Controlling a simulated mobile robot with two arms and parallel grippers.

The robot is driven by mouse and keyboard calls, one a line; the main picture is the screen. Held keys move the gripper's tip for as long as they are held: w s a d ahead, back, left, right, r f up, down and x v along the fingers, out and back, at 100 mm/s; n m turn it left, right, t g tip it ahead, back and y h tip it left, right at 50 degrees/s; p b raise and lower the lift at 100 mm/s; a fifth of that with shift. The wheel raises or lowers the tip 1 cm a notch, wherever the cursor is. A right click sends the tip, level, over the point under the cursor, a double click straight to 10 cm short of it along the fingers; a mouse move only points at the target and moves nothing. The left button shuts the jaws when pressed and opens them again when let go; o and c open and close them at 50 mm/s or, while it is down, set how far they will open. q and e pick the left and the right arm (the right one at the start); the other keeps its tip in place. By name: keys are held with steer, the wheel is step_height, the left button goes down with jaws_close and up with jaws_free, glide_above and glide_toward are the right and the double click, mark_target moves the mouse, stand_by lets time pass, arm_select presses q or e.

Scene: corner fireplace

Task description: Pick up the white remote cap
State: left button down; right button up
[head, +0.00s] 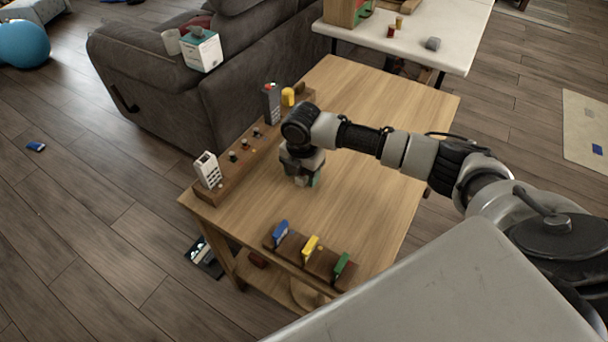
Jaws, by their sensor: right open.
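A white remote (208,170) stands upright at the near-left end of a wooden rack on the table. A dark grey remote (271,103) stands near the rack's far end. My right gripper (303,179) points down, low over the middle of the table, to the right of the rack, and is open. A small green patch shows beside its fingertips; I cannot tell what it belongs to. I cannot make out a separate white cap; the wrist and fingers hide the spot beneath them. My left gripper is out of view.
The wooden table (380,105) is clear to the right of and behind my gripper. A yellow cylinder (288,97) stands by the rack's far end. A front rack holds blue (280,230), yellow (310,245) and green (341,265) pieces. A grey sofa (150,88) stands behind.

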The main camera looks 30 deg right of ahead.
steer(key=shift+f, duration=0.6)
steer(key=c, duration=0.9)
steer(key=shift+r, duration=0.2)
